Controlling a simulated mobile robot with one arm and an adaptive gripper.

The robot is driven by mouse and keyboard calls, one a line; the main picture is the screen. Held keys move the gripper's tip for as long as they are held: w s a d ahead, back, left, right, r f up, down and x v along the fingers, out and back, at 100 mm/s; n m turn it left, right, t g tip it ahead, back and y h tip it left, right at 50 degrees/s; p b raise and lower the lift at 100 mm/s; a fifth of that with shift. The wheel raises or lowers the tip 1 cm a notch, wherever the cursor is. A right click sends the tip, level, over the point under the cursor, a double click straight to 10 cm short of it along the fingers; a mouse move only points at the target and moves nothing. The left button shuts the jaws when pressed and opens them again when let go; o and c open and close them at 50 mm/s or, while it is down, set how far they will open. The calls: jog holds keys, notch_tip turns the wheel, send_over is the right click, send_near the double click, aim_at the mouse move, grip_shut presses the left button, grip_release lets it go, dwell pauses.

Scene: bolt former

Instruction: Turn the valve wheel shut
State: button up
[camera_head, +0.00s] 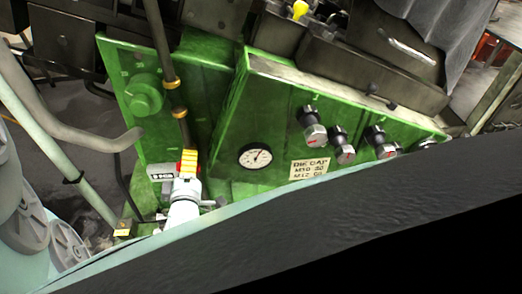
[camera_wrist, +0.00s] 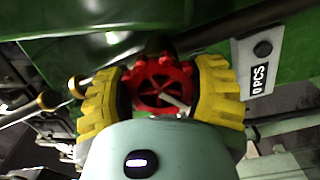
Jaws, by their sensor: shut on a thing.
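The red spoked valve wheel (camera_wrist: 160,72) sits in the middle of the wrist view, against a green panel. My gripper (camera_wrist: 165,88) is shut on it, with one ribbed yellow finger pad at its left and one at its right. The near lower part of the wheel is partly hidden by my wrist. In the head view my gripper (camera_head: 188,163) is in front of the green machine, below a dark vertical pipe. Only a little red shows beside the yellow pads there.
A "0 PCS" counter plate (camera_wrist: 260,60) is right of the wheel. Dark pipes with brass fittings (camera_head: 179,112) run above my gripper. A dial gauge (camera_head: 255,156), a green round knob (camera_head: 145,97) and several silver knobs (camera_head: 315,134) stand out from the green panels.

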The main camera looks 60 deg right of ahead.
jog(key=shift+c, duration=1)
jog(key=m, duration=0.3)
jog(key=shift+f+m, duration=0.2)
jog(key=shift+m, duration=0.2)
jog(key=shift+m+b, duration=0.7)
jog(key=shift+m, duration=1.2)
jog(key=o, duration=1.3)
jog(key=shift+a+r, duration=0.1)
jog(key=shift+c, duration=0.2)
